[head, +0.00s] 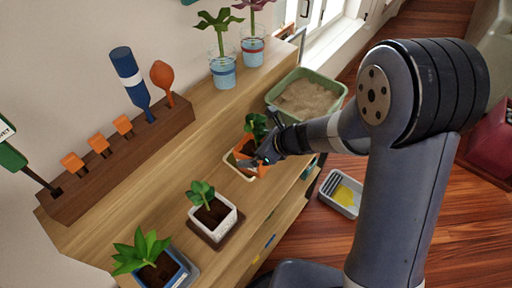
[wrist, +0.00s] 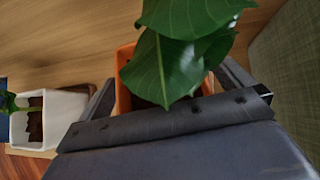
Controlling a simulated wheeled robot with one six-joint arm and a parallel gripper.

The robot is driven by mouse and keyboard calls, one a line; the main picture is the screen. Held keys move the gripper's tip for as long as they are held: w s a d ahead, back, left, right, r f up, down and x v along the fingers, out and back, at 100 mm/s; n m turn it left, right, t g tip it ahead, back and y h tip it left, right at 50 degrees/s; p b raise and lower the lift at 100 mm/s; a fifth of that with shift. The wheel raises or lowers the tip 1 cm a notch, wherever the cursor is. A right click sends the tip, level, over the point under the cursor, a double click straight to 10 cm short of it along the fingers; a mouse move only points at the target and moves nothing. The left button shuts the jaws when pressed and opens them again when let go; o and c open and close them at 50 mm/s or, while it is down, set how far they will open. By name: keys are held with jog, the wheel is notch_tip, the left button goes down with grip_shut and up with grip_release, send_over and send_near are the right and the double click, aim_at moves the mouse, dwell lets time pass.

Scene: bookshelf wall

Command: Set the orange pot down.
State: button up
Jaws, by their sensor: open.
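The orange pot (head: 243,151) holds a green leafy plant and stands on a pale saucer (head: 233,166) on the wooden shelf top in the head view. My gripper (head: 262,158) is at the pot, on its near right side. In the wrist view the orange pot (wrist: 124,72) sits between my gripper's fingers (wrist: 168,85), one on each side, jaws open. Large leaves (wrist: 175,62) hide much of the pot and soil there. I cannot tell whether the fingers touch the pot.
A white pot (head: 224,222) on a brown saucer and a blue pot (head: 165,273) stand nearer on the shelf. A green tub of sand (head: 337,99) is beyond my gripper. A tool rack (head: 120,160) runs along the wall. Two blue-white cups (head: 223,72) stand at the back.

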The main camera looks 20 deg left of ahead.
jog(key=b+v, duration=0.1)
jog(key=v, duration=0.9)
jog(key=shift+d, duration=0.45)
jog(key=x, duration=1)
jog(key=shift+a+r+b, duration=0.1)
jog(key=shift+a+b, duration=0.2)
jog(key=shift+a, duration=0.05)
jog(key=shift+c, duration=0.2)
